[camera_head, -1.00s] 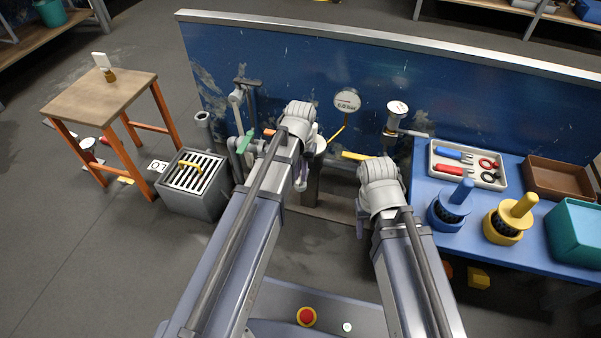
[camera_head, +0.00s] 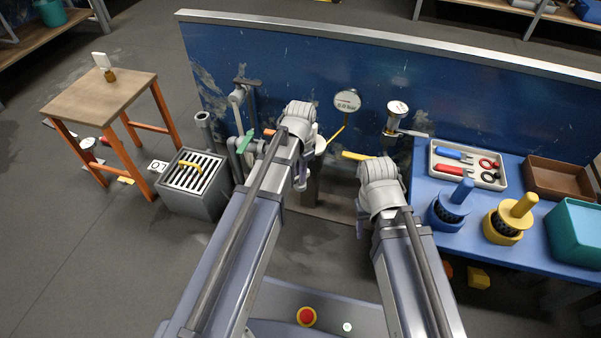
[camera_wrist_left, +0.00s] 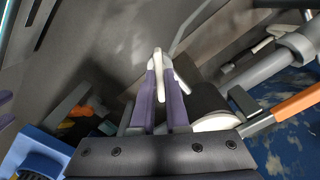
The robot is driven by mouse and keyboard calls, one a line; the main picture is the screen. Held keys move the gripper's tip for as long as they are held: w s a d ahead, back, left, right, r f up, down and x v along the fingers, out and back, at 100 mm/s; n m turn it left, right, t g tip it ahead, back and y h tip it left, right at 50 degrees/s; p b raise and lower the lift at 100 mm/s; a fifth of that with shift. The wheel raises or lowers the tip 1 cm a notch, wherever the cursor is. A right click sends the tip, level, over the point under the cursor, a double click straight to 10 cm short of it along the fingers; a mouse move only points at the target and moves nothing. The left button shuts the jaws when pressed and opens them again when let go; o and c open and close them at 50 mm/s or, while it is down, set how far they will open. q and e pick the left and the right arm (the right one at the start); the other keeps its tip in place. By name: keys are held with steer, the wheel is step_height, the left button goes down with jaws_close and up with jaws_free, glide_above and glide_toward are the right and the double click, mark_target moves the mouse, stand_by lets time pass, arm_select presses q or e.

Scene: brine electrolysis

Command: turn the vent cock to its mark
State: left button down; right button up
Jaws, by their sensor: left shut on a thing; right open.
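My left gripper (camera_wrist_left: 160,82) has its two purple fingers closed around a slim pale piece (camera_wrist_left: 157,62) in the left wrist view. I cannot tell from the frames whether this is the vent cock's handle. In the head view, the left arm's wrist hides the fingers and what they hold. Pipework with a green handle (camera_head: 245,143) and an orange handle (camera_head: 269,132) stands beside that wrist. The orange handle also shows in the left wrist view (camera_wrist_left: 300,105). My right gripper (camera_head: 361,220) hangs low, apart from the pipework; its fingers are mostly hidden.
A blue panel (camera_head: 300,60) stands behind the pipework. A round gauge (camera_head: 347,101) and yellow handles (camera_head: 356,156) are near both arms. A slotted grey box (camera_head: 195,178) is on the left. The blue table (camera_head: 475,222) holds a tool tray (camera_head: 440,178) and several containers.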

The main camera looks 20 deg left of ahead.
arm_select(q)
steer(key=m, duration=0.5)
steer(key=shift+m, duration=0.3)
steer(key=m, duration=0.4)
steer(key=shift+m, duration=0.6)
steer(key=c, duration=0.9)
jaws_free()
steer(key=shift+r, duration=0.1)
step_height(320, 180, up, 8)
steer(key=p, duration=0.8)
